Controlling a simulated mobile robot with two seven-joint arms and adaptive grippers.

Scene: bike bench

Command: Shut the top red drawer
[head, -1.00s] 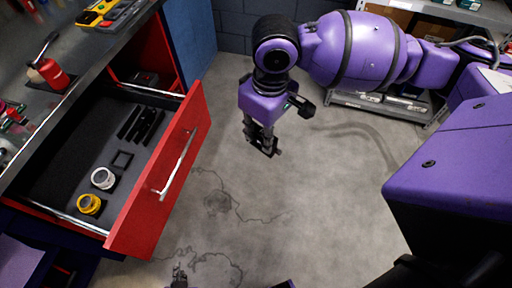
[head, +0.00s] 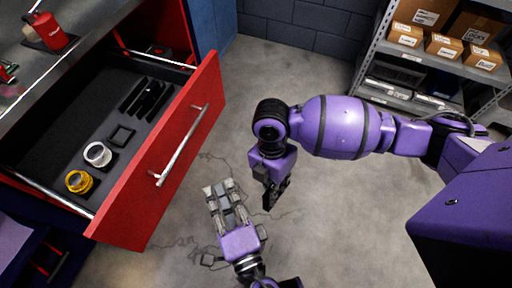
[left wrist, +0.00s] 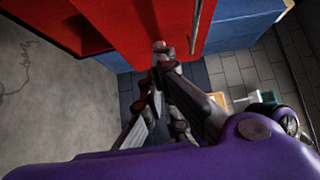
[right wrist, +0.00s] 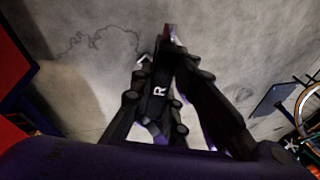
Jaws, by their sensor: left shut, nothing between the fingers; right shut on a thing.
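The top red drawer (head: 160,150) is pulled out from the bench at the left of the head view. Its silver handle (head: 182,146) is on the front face, which also fills the top of the left wrist view (left wrist: 170,20). My left gripper (head: 218,190) is shut and empty, in front of the drawer front, fingers pointing at it. In the left wrist view its tips (left wrist: 160,48) overlap the red front; I cannot tell if they touch. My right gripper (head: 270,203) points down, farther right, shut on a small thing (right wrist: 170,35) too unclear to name.
A red bottle (head: 50,31) stands on the bench top. A shelf with boxes (head: 440,48) is at the back right. The floor between is open.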

